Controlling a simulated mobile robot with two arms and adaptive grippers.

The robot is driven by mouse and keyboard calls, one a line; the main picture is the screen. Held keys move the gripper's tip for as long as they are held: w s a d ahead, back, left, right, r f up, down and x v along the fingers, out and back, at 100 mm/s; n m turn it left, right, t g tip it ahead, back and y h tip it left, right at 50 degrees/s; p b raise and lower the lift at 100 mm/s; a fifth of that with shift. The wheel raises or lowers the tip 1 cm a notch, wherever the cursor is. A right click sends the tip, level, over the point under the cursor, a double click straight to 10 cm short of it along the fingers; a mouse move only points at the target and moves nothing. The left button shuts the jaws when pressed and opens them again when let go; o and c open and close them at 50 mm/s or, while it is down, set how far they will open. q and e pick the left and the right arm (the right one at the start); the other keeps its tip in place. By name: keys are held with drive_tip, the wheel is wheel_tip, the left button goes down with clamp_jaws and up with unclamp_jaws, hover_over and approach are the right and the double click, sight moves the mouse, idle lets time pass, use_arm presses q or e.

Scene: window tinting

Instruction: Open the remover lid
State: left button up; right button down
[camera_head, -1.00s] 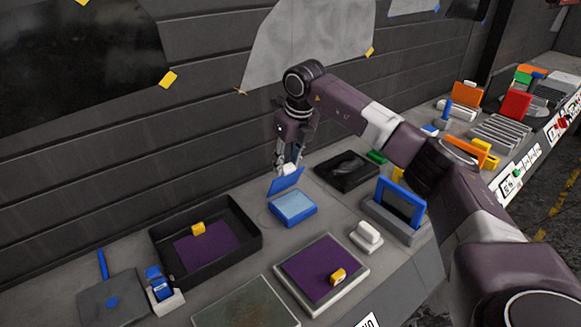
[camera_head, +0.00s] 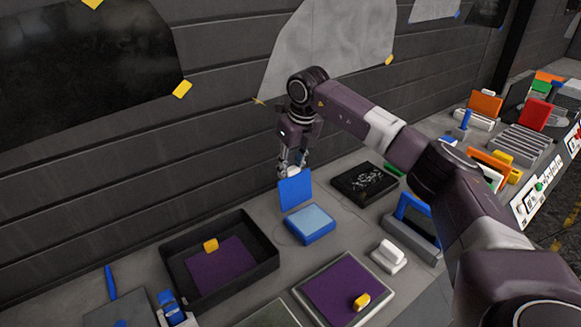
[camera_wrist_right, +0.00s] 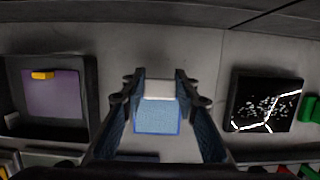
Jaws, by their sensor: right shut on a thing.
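The remover is a small blue box (camera_head: 310,224) with a light-blue pad inside, on the grey bench near the wall. Its blue lid (camera_head: 295,190) stands up roughly vertical at the box's far edge. My right gripper (camera_head: 292,166) is just behind the lid, shut on a white tab at the lid's top. In the right wrist view the gripper (camera_wrist_right: 159,88) holds the white tab (camera_wrist_right: 159,89) between its fingers, with the pale blue pad (camera_wrist_right: 157,118) showing below it. My left gripper is not in view.
Left of the box is a black tray (camera_head: 262,240) holding a purple sheet. A black case (camera_head: 365,182) lies to the right. A white-handled block (camera_head: 388,256) and a framed purple pad (camera_head: 345,287) are in front. The dark wall is close behind.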

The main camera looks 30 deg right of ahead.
sight(296, 186)
drive_tip(key=shift+w, duration=0.1)
drive_tip(key=c, duration=1.8)
unclamp_jaws()
drive_tip(key=o, duration=0.3)
drive_tip(key=shift+w+f, duration=0.1)
drive_tip(key=shift+w, duration=0.1)
drive_tip(key=shift+s, duration=0.1)
drive_tip(key=shift+r, duration=0.2)
drive_tip(key=v, duration=1.1)
drive_tip(key=shift+r, duration=0.3)
drive_tip(key=shift+s, duration=0.1)
